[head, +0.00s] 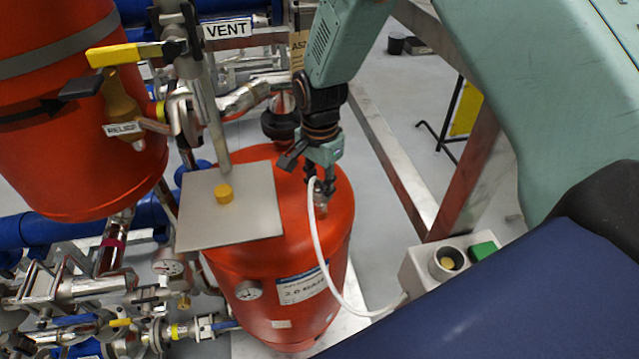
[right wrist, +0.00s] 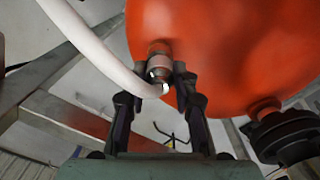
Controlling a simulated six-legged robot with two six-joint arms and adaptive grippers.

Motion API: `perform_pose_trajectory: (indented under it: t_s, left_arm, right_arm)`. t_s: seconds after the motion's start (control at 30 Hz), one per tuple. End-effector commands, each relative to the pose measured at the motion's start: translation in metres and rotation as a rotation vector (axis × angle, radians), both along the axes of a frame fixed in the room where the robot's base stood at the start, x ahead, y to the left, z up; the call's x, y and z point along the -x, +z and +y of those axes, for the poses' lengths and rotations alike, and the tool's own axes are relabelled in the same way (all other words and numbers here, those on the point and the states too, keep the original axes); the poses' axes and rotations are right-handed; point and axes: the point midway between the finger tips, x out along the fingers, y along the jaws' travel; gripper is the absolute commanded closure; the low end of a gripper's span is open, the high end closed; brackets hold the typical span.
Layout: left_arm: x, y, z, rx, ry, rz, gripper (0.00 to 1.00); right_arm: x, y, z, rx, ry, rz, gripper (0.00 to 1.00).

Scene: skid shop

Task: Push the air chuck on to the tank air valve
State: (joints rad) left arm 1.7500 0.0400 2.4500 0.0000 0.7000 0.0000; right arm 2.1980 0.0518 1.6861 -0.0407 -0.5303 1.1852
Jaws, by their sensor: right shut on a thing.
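The right gripper (head: 322,192) reaches down over the top of the small orange tank (head: 335,240). It is shut on the air chuck (right wrist: 159,68), a small metal fitting on the end of a white hose (head: 318,240). In the right wrist view, the chuck lies between the fingertips (right wrist: 165,72). The tank air valve (right wrist: 158,46), a short brownish-metal stub on the tank, is in line with the chuck, and the two appear to meet. How deeply they fit is hidden. The left gripper is not in view.
A larger orange tank (head: 60,150), valves and pipes crowd the left. The hose runs to a grey box (head: 415,272). A dark knob (right wrist: 283,138) is near the gripper.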

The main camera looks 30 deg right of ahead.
Motion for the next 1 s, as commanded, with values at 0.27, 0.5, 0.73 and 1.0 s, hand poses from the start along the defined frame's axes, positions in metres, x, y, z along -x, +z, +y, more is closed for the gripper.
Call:
perform_pose_trajectory:
  t_s: [0.27, 0.5, 0.73, 1.0]
  left_arm:
    - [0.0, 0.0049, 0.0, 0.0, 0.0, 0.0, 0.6]
    - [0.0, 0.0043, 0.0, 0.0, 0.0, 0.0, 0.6]
    - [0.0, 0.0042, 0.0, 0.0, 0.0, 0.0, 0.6]
    - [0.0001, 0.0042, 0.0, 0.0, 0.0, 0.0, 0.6]
  right_arm:
    - [-0.0002, -0.0002, 0.0001, 0.0, 0.0, 0.0, 0.97]
    - [-0.0002, -0.0006, 0.0001, 0.0, 0.0, 0.0, 0.65]
    - [-0.0001, -0.0006, 0.0, 0.0, 0.0, 0.0, 0.46]
    - [0.0001, -0.0008, 0.0, 0.0, 0.0, 0.0, 0.41]
